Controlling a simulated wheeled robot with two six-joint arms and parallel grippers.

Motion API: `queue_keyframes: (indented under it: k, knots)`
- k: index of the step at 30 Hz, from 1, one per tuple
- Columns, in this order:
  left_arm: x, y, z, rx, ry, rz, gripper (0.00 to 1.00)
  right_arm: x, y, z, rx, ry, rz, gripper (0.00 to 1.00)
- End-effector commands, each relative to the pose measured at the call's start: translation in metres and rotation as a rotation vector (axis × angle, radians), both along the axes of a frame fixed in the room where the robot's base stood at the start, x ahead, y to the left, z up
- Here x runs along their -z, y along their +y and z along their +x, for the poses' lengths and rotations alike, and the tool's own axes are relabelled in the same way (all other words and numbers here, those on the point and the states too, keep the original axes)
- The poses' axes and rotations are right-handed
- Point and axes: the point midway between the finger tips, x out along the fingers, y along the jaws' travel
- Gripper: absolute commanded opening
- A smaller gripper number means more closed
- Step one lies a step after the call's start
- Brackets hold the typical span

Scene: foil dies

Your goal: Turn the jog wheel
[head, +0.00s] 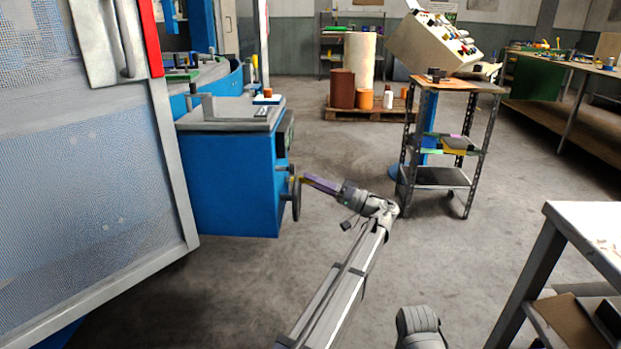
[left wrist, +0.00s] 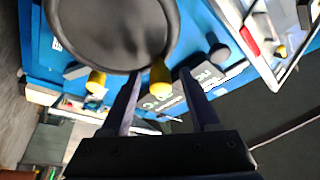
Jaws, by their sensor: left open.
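The jog wheel (head: 296,193) is a dark disc on the right side of the blue machine (head: 232,180), seen nearly edge-on in the head view. In the left wrist view the round dark wheel (left wrist: 108,28) fills the upper left. A yellow handle knob (left wrist: 160,78) stands out at its rim. My left gripper (head: 305,178) reaches the wheel from the right, near its upper edge. Its fingers (left wrist: 160,74) are open, with the knob showing between their tips. I cannot tell whether either finger touches it. My right gripper is not in view.
A mesh door (head: 95,170) with a red edge fills the left. A shelf cart (head: 447,178) stands behind my left arm. A pallet (head: 370,113) with drums lies farther back. A white-topped table (head: 590,225) is at the right. The floor between is clear.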

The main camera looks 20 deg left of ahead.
Motion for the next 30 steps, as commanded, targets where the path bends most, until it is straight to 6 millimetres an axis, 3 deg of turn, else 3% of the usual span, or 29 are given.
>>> queue_keyframes:
  k: [13, 30]
  knots:
    - [-0.0026, 0.0103, 0.0002, 0.001, 0.000, 0.000, 0.62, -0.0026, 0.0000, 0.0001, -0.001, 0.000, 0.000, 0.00]
    - [-0.0026, 0.0099, 0.0001, 0.001, 0.000, -0.001, 0.00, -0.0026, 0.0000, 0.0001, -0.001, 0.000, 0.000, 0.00]
